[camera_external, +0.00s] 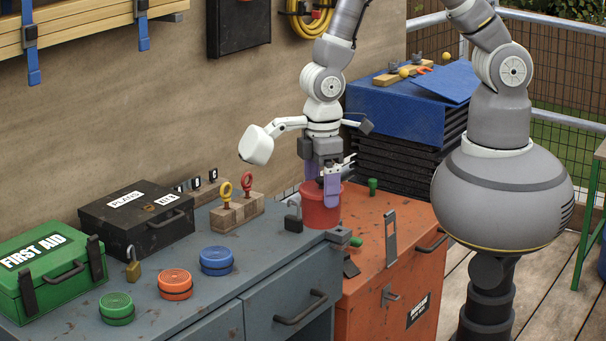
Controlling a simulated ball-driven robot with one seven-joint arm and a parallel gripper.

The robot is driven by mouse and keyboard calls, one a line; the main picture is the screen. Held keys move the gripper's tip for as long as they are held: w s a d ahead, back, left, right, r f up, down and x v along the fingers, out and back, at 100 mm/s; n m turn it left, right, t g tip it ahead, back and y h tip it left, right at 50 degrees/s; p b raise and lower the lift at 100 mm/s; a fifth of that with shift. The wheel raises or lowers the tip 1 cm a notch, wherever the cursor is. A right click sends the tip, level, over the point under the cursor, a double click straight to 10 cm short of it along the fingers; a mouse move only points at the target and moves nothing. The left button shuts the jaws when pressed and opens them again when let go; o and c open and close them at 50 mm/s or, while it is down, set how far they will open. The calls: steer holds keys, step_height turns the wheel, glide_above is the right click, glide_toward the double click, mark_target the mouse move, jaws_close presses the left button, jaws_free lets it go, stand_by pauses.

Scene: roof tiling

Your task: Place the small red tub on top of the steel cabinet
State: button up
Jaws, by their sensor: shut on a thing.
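The small red tub (312,212) is upright at the right end of the grey-blue cabinet top, where it meets the orange cabinet. My gripper (323,187) points down over the tub, its purple fingers shut at the tub's rim. One finger overlaps the tub's front side; the other is partly hidden. I cannot tell whether the tub's base touches a surface. Two cabinets could be the steel one: the grey-blue cabinet (262,262) with drawers and the orange cabinet (385,262) to its right.
Blue (216,261), orange (175,284) and green (116,308) round tins stand forward. A green peg (373,186) and latch parts occupy the orange top.

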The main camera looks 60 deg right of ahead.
steer(key=shift+w+a+f+b, duration=0.45)
steer(key=shift+w+a+f, duration=0.4)
steer(key=shift+w+a, duration=1.05)
steer(key=shift+w+a+f+b, duration=0.4)
steer(key=shift+w+a+f, duration=0.5)
steer(key=shift+w+a, duration=0.95)
steer(key=shift+w+a+f+b, duration=0.45)
steer(key=shift+w+a+f, duration=0.4)
steer(key=shift+w+a, duration=1.05)
steer(key=shift+s, duration=0.15)
steer(key=shift+f, duration=0.2)
steer(key=o, duration=1.1)
step_height(320, 180, up, 12)
steer(key=shift+r+p, duration=0.2)
steer(key=shift+p, duration=1)
